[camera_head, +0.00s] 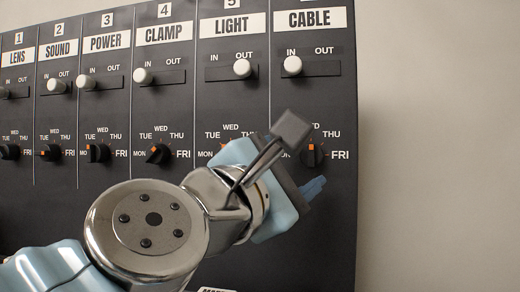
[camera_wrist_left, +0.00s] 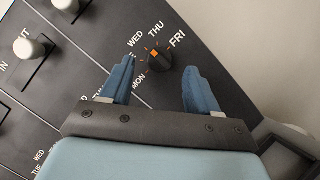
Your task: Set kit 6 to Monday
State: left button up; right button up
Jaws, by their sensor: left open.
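The column headed CABLE (camera_head: 309,19) is the rightmost one; its number is cut off at the top, after columns 1 to 5. Its day knob (camera_head: 312,156) is black with an orange mark pointing up, toward WED. The knob also shows in the wrist view (camera_wrist_left: 160,59), with the mark toward WED. My left gripper (camera_wrist_left: 157,82) is open, its blue fingers apart on either side below the knob, not visibly closed on it. In the head view my wrist hides the MON and TUE labels of this knob. My right gripper is not in view.
The CABLE slider (camera_head: 292,66) sits at IN, above the knob. The neighbouring LIGHT slider (camera_head: 242,69) is at OUT. The LIGHT knob is mostly hidden by my wrist. The CLAMP knob (camera_head: 157,154) is farther left. A bare wall (camera_head: 430,150) lies right of the panel.

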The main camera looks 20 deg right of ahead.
aim_at(308, 158)
pick_arm(q)
jog(key=shift+x, duration=1.6)
jog(key=shift+c, duration=0.2)
jog(key=c, duration=1)
